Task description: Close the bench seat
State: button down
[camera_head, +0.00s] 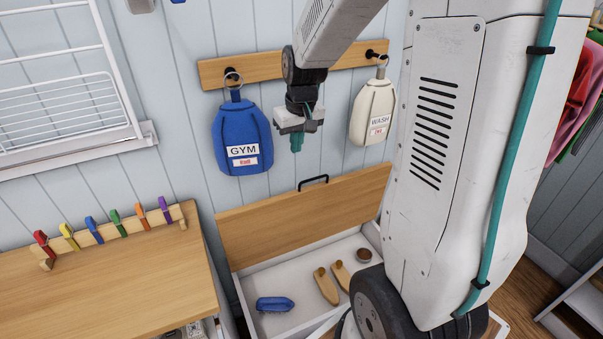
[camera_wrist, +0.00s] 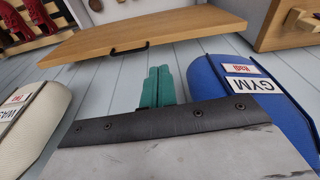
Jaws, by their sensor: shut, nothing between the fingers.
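The bench seat's wooden lid (camera_head: 300,215) stands raised against the wall, with a black handle (camera_head: 313,181) on its upper edge. The white bench box (camera_head: 350,243) below it is open. In it lie a blue brush (camera_head: 275,304), two wooden shoe trees (camera_head: 327,287) and a small round tin (camera_head: 364,255). My gripper (camera_head: 296,143) points down above the lid, between two hanging bags, with its teal fingers together and empty. In the wrist view the shut fingers (camera_wrist: 158,86) are apart from the lid (camera_wrist: 180,35) and its handle (camera_wrist: 128,51).
A blue GYM bag (camera_head: 241,135) and a white WASH bag (camera_head: 373,112) hang from a wooden peg rail (camera_head: 262,69), close on either side of my gripper. A wooden counter (camera_head: 110,285) with coloured pegs stands at left. My arm hides the bench's right part.

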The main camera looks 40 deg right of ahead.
jog(key=w+d+f, duration=0.4)
jog(key=d+f, duration=0.2)
jog(key=f, duration=0.1)
send_over(303, 189)
jog(key=shift+m, duration=0.3)
jog(key=f, duration=0.6)
jog(key=w+f, duration=0.1)
jog(key=f, duration=0.2)
jog(key=shift+d+f, duration=0.3)
jog(key=shift+s, duration=0.1)
